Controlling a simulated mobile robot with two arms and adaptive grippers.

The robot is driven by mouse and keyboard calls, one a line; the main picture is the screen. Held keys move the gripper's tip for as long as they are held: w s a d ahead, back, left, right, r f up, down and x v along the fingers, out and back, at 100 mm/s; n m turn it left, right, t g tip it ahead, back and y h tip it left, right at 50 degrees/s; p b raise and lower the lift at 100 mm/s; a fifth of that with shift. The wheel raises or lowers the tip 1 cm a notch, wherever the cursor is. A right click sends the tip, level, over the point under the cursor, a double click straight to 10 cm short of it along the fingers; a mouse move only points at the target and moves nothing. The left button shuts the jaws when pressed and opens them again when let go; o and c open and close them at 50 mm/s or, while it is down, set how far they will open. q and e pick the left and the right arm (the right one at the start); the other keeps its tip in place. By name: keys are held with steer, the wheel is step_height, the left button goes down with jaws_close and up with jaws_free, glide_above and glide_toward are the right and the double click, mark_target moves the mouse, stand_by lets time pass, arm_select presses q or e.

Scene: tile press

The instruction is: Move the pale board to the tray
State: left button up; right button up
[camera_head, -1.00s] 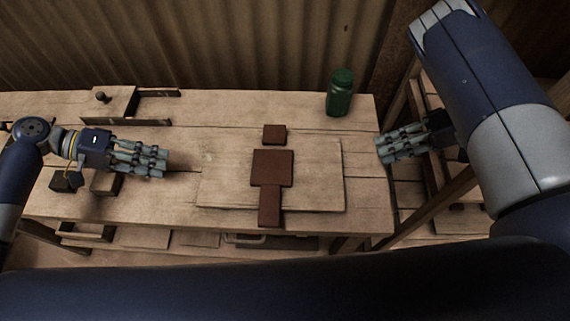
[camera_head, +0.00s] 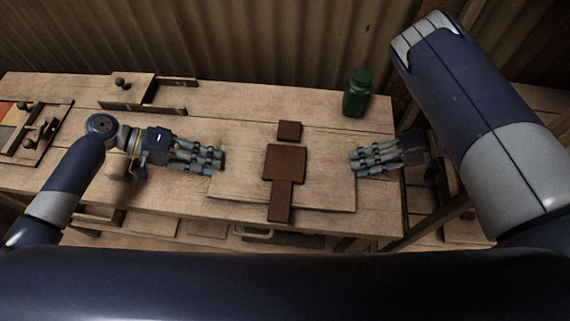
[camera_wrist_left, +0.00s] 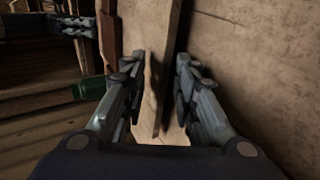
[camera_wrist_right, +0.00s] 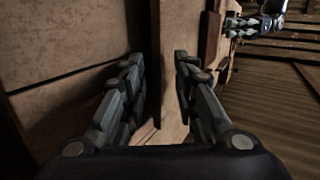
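The pale board (camera_head: 328,180) lies flat on the workbench, with brown pieces on it: a small block (camera_head: 289,131), a larger square (camera_head: 284,160) and a strip (camera_head: 281,202). My left gripper (camera_head: 218,160) is open at the board's left edge. In the left wrist view the board (camera_wrist_left: 158,95) stands between the parted fingers. My right gripper (camera_head: 356,161) is open at the board's right edge, and the board (camera_wrist_right: 172,100) is between its fingers in the right wrist view. I cannot tell whether any finger touches it. I cannot identify the tray for certain.
A green bottle (camera_head: 357,93) stands behind the board's right side. At the far left is a wooden frame (camera_head: 52,152) with knobbed pieces and an orange patch. A knobbed wooden block (camera_head: 122,88) with dark rails is at the back left.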

arm_select(q)
steer(key=shift+d+f, duration=0.3)
steer(key=shift+d, duration=0.2)
arm_select(e)
steer(key=shift+a+f, duration=0.3)
steer(key=shift+a, duration=0.25)
arm_select(q)
jaws_close()
arm_select(e)
jaws_close()
arm_select(q)
steer(key=shift+w+r, duration=0.1)
steer(key=shift+r, duration=0.15)
arm_select(e)
steer(key=shift+w+r, duration=0.1)
steer(key=shift+r, duration=0.1)
